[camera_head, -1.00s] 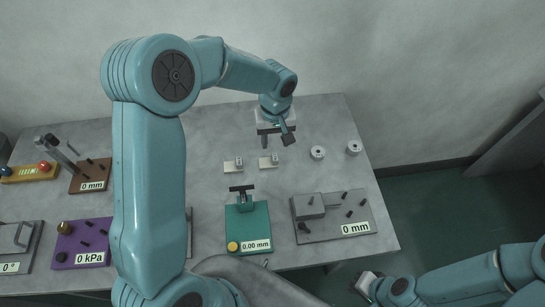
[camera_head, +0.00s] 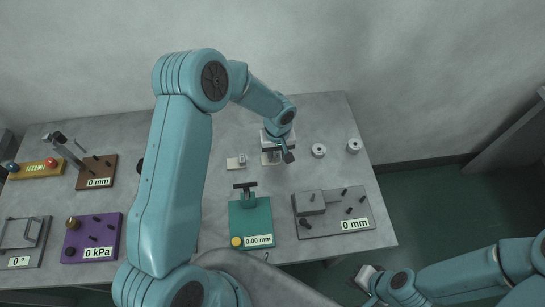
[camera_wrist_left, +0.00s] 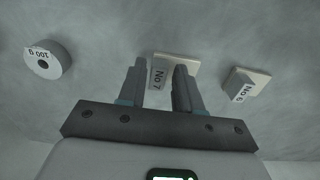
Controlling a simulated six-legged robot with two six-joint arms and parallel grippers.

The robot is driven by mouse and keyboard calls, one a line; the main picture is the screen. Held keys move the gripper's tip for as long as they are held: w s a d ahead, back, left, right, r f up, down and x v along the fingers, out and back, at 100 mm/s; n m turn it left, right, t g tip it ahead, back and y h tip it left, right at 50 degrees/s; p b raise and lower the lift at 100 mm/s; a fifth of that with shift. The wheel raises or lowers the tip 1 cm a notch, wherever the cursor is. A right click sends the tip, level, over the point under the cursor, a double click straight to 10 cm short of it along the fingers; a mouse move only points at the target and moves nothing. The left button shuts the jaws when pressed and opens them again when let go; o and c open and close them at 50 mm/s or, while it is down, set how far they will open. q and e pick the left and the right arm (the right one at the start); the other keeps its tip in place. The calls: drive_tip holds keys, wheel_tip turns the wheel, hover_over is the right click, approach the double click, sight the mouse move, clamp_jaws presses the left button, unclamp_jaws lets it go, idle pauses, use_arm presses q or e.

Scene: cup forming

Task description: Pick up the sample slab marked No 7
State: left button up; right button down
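The sample slab marked No 7 (camera_wrist_left: 159,76) stands upright on a pale base plate in the left wrist view. My left gripper (camera_wrist_left: 160,68) is open, with one finger on each side of the slab. I cannot tell whether the fingers touch it. In the head view my left gripper (camera_head: 277,154) is over this slab and mostly hides it; part of the pale base plate (camera_head: 266,159) shows. My right gripper (camera_head: 362,277) is at the lower right, beyond the table edge, and its fingers are not clear.
A slab marked No 6 (camera_wrist_left: 240,92) on its own plate (camera_head: 232,163) stands to the left in the head view. A green gauge (camera_head: 251,222) and a grey device (camera_head: 334,212) stand nearer.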

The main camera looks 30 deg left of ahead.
use_arm(q)
drive_tip(key=shift+w, duration=0.1)
clamp_jaws()
